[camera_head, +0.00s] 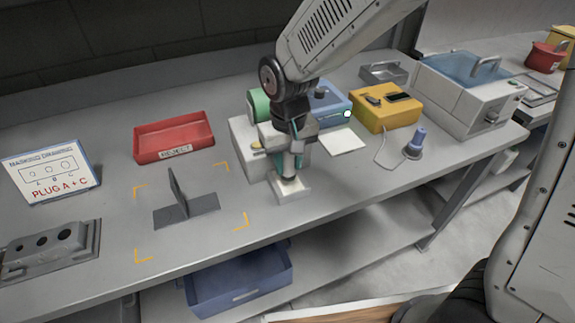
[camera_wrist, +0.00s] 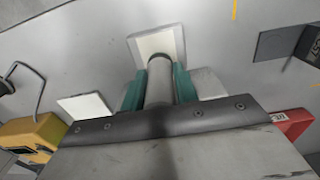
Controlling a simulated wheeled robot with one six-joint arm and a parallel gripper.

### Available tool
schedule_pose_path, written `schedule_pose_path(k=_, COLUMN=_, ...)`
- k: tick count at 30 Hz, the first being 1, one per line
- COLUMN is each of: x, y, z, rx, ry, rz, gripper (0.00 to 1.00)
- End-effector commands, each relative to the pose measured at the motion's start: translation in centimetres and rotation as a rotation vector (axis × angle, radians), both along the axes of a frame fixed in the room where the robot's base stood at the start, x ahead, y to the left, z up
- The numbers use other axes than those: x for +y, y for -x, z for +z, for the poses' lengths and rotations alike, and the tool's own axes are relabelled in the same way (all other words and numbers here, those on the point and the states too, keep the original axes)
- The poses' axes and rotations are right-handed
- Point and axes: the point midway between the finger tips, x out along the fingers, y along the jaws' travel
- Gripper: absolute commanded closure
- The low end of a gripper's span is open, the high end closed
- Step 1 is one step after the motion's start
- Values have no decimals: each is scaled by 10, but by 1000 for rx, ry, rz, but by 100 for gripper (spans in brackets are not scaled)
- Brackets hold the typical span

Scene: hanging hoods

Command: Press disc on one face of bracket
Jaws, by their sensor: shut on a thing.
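The grey bracket (camera_head: 186,207), a flat base with an upright plate, stands inside orange corner marks left of my gripper. A dark plate, likely part of it, shows in the wrist view (camera_wrist: 268,46). My gripper (camera_head: 292,163) has its teal fingers shut on a grey cylinder (camera_wrist: 160,82) and points down. The cylinder's lower end is over a cream pad on a white square block (camera_head: 291,194); I cannot tell whether it touches. The pad also shows in the wrist view (camera_wrist: 170,42). I cannot make out a separate disc.
A red REJECT tray (camera_head: 174,142), a masking drawing sign (camera_head: 52,172) and a grey part with holes (camera_head: 50,249) are on the left. A yellow box (camera_head: 385,108) and a blue-grey tool (camera_head: 415,145) are on the right. The bench is clear between block and bracket.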

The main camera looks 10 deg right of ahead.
Motion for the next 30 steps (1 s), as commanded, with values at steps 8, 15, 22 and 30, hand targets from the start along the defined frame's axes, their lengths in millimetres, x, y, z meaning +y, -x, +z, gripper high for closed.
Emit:
schedule_pose_path(k=8, x=0, y=0, z=23, rx=0, ry=0, rz=0, gripper=85)
schedule_pose_path(k=15, x=0, y=0, z=42, rx=-1, ry=0, rz=0, gripper=85)
schedule_pose_path(k=22, x=0, y=0, z=53, rx=0, ry=0, rz=0, gripper=85)
schedule_pose_path(k=30, x=0, y=0, z=53, rx=1, ry=0, rz=0, gripper=85)
